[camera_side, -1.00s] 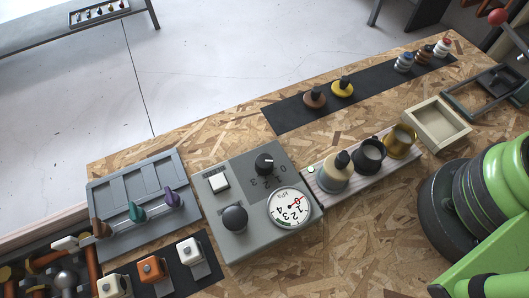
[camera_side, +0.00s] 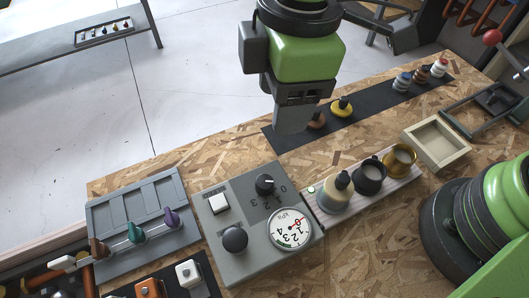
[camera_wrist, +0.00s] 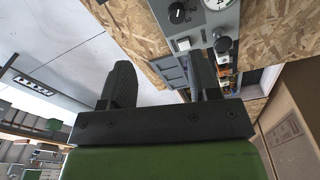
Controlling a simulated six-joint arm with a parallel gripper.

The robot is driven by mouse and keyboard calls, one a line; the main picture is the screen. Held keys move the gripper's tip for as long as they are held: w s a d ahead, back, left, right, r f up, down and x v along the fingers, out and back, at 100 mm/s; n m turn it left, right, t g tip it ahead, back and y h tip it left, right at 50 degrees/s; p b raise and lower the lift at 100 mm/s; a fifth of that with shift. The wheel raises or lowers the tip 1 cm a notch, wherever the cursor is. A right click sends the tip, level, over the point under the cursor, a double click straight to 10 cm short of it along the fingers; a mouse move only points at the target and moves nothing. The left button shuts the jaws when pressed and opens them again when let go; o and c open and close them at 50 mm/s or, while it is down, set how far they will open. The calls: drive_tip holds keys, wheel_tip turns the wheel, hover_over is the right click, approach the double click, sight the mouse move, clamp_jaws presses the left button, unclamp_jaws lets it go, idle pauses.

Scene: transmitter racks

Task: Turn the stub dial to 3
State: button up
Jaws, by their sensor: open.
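The stub dial (camera_side: 265,184) is a black knob with a white mark, on the upper part of a grey control box. Numbers are printed beside it, and its mark points right, towards the 0. It also shows at the top of the wrist view (camera_wrist: 180,14). My gripper (camera_side: 292,122) hangs above the far table edge, beyond the dial and apart from it. In the wrist view its two fingers (camera_wrist: 161,84) are spread with nothing between them.
The box also carries a white button (camera_side: 219,203), a black round knob (camera_side: 234,239) and a kPa gauge (camera_side: 290,229). A rail of cups (camera_side: 369,178) stands right of it, a grey rack (camera_side: 138,215) left. Brown and yellow stubs (camera_side: 341,107) sit near my gripper.

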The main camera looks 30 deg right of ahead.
sight(265, 181)
drive_tip(key=a+f+n, duration=0.1)
drive_tip(key=f, duration=0.3)
drive_tip(key=s+a+f+n, duration=0.1)
drive_tip(key=f, duration=0.4)
drive_tip(key=a+f, duration=0.1)
drive_tip(key=f, duration=0.4)
drive_tip(key=shift+s+f+n+g+h, duration=0.2)
drive_tip(key=shift+s+n+g+h, duration=0.1)
drive_tip(key=shift+n+h, duration=0.1)
drive_tip(key=c, duration=0.9)
